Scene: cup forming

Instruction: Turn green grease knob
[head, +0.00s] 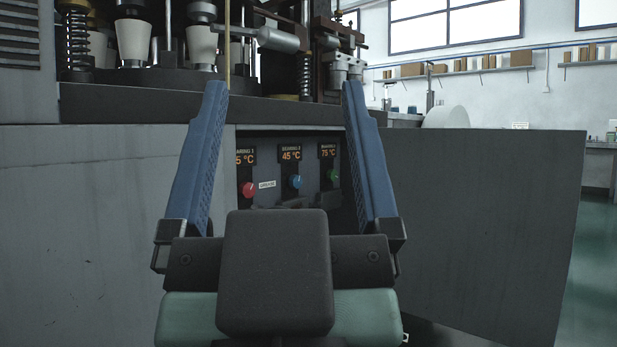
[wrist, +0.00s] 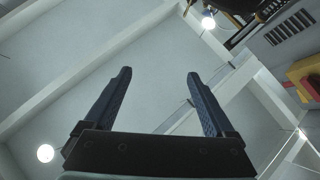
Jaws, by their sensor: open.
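The green knob (head: 333,176) sits at the right of a row on a dark panel inside the machine's cabinet, below a display reading 75 °C. A blue knob (head: 295,182) is left of it under a 45 °C display, and a red knob (head: 248,189) is at the far left, beside a small label. My gripper (head: 280,98) is open and empty, its two blue fingers spread in front of the panel, apart from the knobs. In the wrist view my gripper (wrist: 158,75) points toward the ceiling, and no knob shows there.
An open grey cabinet door (head: 470,220) stands to the right of the panel. A grey cabinet wall (head: 90,220) is on the left. The machine with white cups (head: 133,42) is above. Open floor (head: 598,265) shows at the far right.

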